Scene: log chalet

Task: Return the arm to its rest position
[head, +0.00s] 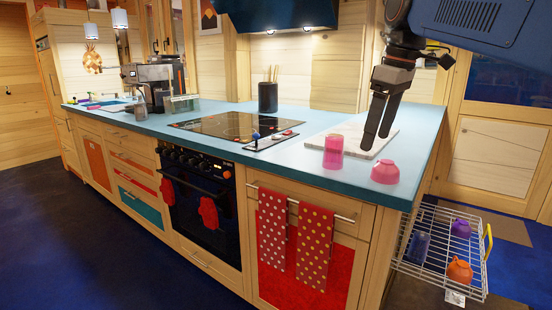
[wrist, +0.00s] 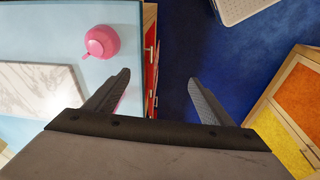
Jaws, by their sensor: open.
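My gripper (head: 377,145) hangs from my arm at the upper right of the head view, fingers pointing down over the right end of the blue counter (head: 300,154). It is open with nothing between its fingers. In the wrist view, the gripper (wrist: 159,77) shows two spread fingers, with the counter edge and dark blue floor beyond them. A pink rounded cup or bowl (head: 385,172) sits on the counter near its front right corner; it also shows in the wrist view (wrist: 102,42), apart from the fingers.
A pink tumbler (head: 333,152) and a pale marble board (head: 350,138) lie near my gripper. The black hob (head: 235,125) is further left. A wire rack (head: 438,268) with several cups stands at the counter's right end. The front floor (head: 100,250) is clear.

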